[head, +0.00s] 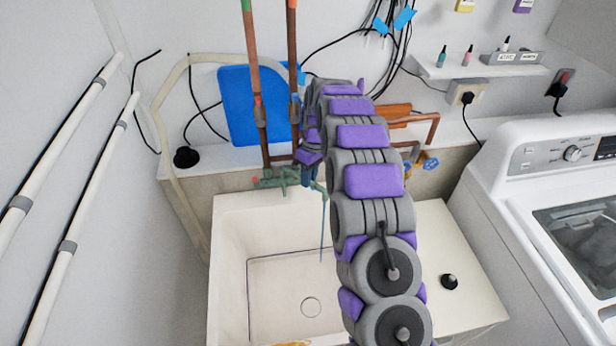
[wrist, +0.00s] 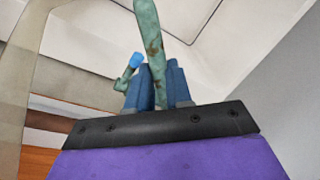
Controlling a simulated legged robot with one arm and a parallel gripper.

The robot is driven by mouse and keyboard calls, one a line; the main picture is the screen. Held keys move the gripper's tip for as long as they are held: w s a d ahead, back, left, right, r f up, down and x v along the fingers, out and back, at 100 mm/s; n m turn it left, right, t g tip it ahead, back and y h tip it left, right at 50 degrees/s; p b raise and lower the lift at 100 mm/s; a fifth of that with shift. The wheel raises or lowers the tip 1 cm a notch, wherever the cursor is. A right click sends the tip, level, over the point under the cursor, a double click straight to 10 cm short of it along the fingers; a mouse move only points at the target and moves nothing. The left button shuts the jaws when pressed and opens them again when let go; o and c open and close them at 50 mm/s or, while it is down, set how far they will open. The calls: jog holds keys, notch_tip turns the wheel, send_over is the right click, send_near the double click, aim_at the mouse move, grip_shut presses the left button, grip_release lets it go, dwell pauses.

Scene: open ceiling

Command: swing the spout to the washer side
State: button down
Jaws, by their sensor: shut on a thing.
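The green, worn spout (wrist: 150,32) runs up between the two blue fingers of my gripper (wrist: 160,82) in the wrist view. My gripper is shut on it. In the head view the green faucet (head: 270,180) is on the wall behind the sink, between copper pipes. My gripper (head: 308,172) is at its right end, and my arm hides part of this area. The spout's end (head: 320,187) points down over the sink basin (head: 232,240), with a thin blue stream below it. The white washer (head: 500,180) stands to the right.
A blue board (head: 240,105) leans behind the copper pipes (head: 254,75). A blue-handled valve (head: 430,163) is to the right of my arm. A black stopper (head: 449,281) sits on the sink's right ledge. White pipes (head: 90,185) run along the left wall.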

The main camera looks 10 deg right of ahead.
jog(key=shift+w, duration=0.1)
jog(key=c, duration=1)
grip_release()
jog(key=shift+c, duration=0.2)
jog(key=shift+r, duration=0.1)
notch_tip(320, 180, up, 4)
jog(key=shift+f+p, duration=0.2)
jog(key=shift+p, duration=0.15)
jog(key=shift+s+f, duration=0.1)
jog(key=shift+s, duration=0.8)
jog(key=s+r, duration=0.1)
jog(key=s, duration=1.3)
jog(key=shift+d+r+p, duration=0.15)
jog(key=shift+d+p, duration=0.15)
jog(key=shift+p, duration=0.05)
jog(key=shift+s, duration=0.1)
